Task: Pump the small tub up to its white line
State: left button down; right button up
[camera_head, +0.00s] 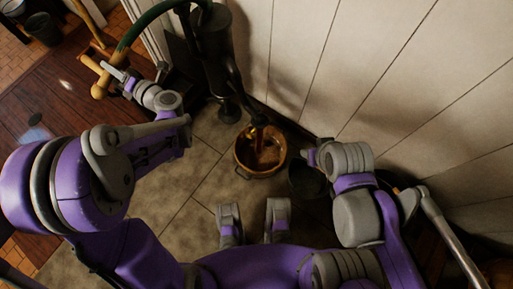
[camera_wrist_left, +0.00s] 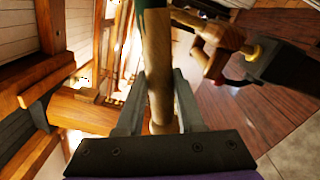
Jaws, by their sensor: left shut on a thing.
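The pump (camera_head: 213,50) is a dark upright body against the white plank wall, with a curved green lever (camera_head: 145,22) reaching left to a wooden grip (camera_head: 100,88). My left gripper (camera_head: 114,78) is shut on this grip. In the left wrist view the wooden grip (camera_wrist_left: 158,70) stands between the two fingers. The small tub (camera_head: 242,160), brass-coloured and round, stands on the floor under the pump's spout. Its inside looks golden brown; I cannot make out the white line or the water level. My right gripper (camera_head: 313,155) is right of the tub, its fingers unclear.
A dark bucket (camera_head: 306,181) stands right of the tub, partly under my right arm. The white plank wall (camera_head: 330,60) closes off the back. Tiled floor (camera_head: 205,175) is clear left of the tub. Dark buckets (camera_head: 42,28) stand at the far upper left.

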pick_arm(q)
notch_tip(320, 180, down, 9)
jog(key=n+b, duration=0.3)
jog(key=b, duration=0.2)
jog(key=shift+w+d+n, duration=0.3)
jog(key=shift+w+d, duration=0.05)
jog(key=shift+w, duration=0.05)
pick_arm(e)
notch_tip(320, 180, down, 7)
jog(key=shift+w+f, duration=0.15)
pick_arm(q)
notch_tip(320, 180, down, 8)
jog(key=w+d+n+b, duration=0.2)
jog(key=w+n+b, duration=0.1)
jog(key=b, duration=0.3)
jog(key=shift+d+n, duration=0.3)
pick_arm(e)
notch_tip(320, 180, down, 7)
jog(key=shift+w+r, duration=0.2)
jog(key=shift+w, duration=0.2)
pick_arm(q)
jog(key=shift+a, duration=0.1)
